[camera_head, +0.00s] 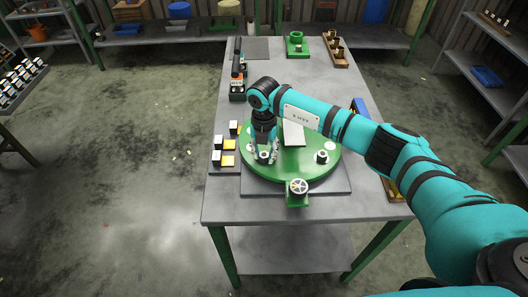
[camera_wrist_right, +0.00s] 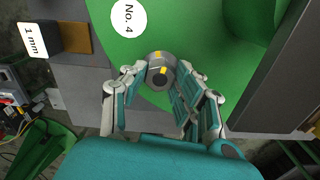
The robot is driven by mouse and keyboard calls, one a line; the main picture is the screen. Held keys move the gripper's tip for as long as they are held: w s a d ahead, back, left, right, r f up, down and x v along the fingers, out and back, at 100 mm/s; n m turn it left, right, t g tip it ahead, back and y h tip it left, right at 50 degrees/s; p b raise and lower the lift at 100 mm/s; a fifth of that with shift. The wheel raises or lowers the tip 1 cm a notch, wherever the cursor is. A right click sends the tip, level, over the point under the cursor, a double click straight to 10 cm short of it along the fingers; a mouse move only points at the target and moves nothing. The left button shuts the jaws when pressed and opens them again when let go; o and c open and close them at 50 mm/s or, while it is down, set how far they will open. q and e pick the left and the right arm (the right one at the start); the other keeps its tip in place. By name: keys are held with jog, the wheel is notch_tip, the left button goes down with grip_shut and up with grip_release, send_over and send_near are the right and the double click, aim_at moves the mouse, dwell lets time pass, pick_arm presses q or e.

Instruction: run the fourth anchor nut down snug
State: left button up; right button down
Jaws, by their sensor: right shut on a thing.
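My right gripper (camera_head: 263,148) reaches down to the left front part of the round green base (camera_head: 280,172). Its fingers (camera_wrist_right: 162,84) are closed around a dark grey round nut (camera_wrist_right: 160,72) with yellow marks, beside a white "No. 4" label (camera_wrist_right: 128,18) on the green surface. The nut (camera_head: 264,156) shows low between the fingers in the head view. How far it sits above the base cannot be told. Another nut (camera_head: 321,157) stands on the right side of the base, clear of the gripper. My left gripper is not in view.
A small handwheel (camera_head: 298,187) sticks out at the base's front. White and orange blocks (camera_head: 222,159) stand left of the base; one reads "1 mm" in the wrist view (camera_wrist_right: 32,40). A green fixture (camera_head: 297,46) and wooden rack (camera_head: 336,52) stand at the table's far end.

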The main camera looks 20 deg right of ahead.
aim_at(264, 155)
dwell(0.3)
jog(key=c, duration=1)
grip_release()
notch_tip(264, 155, up, 12)
jog(key=shift+f, duration=0.1)
